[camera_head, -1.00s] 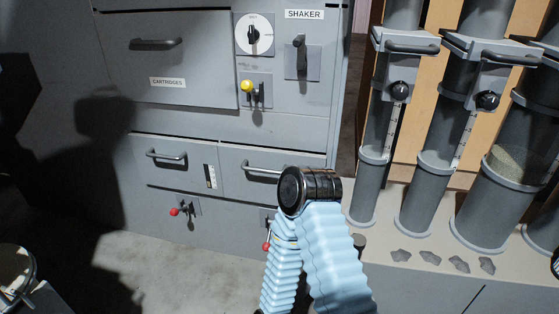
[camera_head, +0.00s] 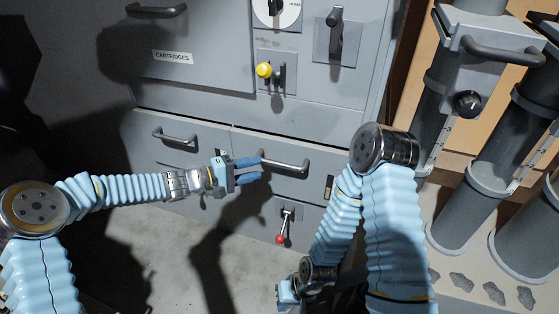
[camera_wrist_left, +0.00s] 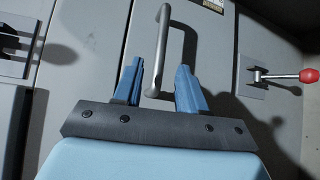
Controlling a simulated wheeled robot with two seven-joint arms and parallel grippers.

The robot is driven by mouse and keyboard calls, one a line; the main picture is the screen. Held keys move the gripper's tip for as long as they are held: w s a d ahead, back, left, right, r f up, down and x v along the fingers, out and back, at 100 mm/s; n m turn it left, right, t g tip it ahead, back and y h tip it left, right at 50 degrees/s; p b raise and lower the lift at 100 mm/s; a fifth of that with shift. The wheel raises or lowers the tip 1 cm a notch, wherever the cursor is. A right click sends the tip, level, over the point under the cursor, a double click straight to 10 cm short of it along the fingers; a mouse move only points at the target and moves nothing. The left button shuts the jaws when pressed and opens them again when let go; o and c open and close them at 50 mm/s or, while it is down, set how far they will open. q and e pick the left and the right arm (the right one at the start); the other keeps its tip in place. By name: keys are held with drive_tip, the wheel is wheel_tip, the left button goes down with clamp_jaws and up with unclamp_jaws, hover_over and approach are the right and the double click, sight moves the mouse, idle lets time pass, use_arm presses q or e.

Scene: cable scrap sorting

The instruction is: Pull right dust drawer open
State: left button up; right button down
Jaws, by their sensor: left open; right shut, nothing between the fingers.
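The right dust drawer (camera_head: 310,180) is a grey front, closed flush in the cabinet. Its grey bar handle (camera_head: 288,165) runs across the upper part; it also shows in the left wrist view (camera_wrist_left: 163,25). My left gripper (camera_head: 260,169) is open, its blue fingers at the left end of the handle. In the left wrist view the near end of the handle lies between the two fingers (camera_wrist_left: 163,80), with a gap on each side. My right gripper (camera_head: 284,291) is low in the head view, shut and empty, well below the drawer.
The left dust drawer (camera_head: 145,150) is closed. A red-knobbed lever (camera_head: 281,238) sits below the right drawer; it also shows in the left wrist view (camera_wrist_left: 309,76). A yellow-knobbed lever (camera_head: 264,69) is above. Grey cylinders (camera_head: 470,205) stand at right. My right elbow is close to the drawer's right end.

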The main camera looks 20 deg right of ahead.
sight(277, 164)
use_arm(q)
drive_tip(key=p+x, duration=0.1)
drive_tip(key=x, duration=0.7)
drive_tip(key=shift+f, duration=0.1)
clamp_jaws()
